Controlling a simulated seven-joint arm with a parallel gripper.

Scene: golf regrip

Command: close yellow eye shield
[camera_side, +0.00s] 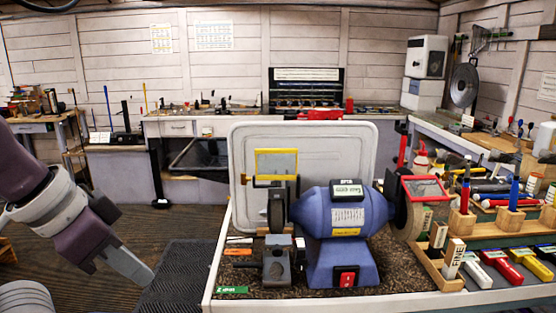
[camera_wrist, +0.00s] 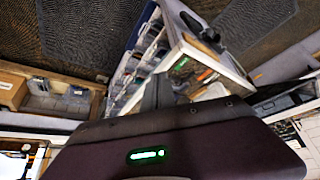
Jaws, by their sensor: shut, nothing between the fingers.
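The yellow eye shield (camera_side: 276,163) is a yellow-framed clear pane standing upright above the left wheel (camera_side: 277,209) of the blue bench grinder (camera_side: 341,222). A dark arm carries it, with a small yellow piece at its left. My gripper (camera_side: 146,277) is at the lower left in the side view, over the floor, left of the bench and well apart from the shield. It is shut and empty. In the wrist view, its dark fingers (camera_wrist: 158,92) stick up past the wrist. The shield cannot be made out there.
A red eye shield (camera_side: 425,188) sits by the right wheel (camera_side: 408,217). Left of the grinder lie a green tag (camera_side: 231,290) and an orange-handled tool (camera_side: 238,252). A pale panel (camera_side: 303,150) stands behind. Wooden racks with tools crowd the right. Floor between gripper and bench is open.

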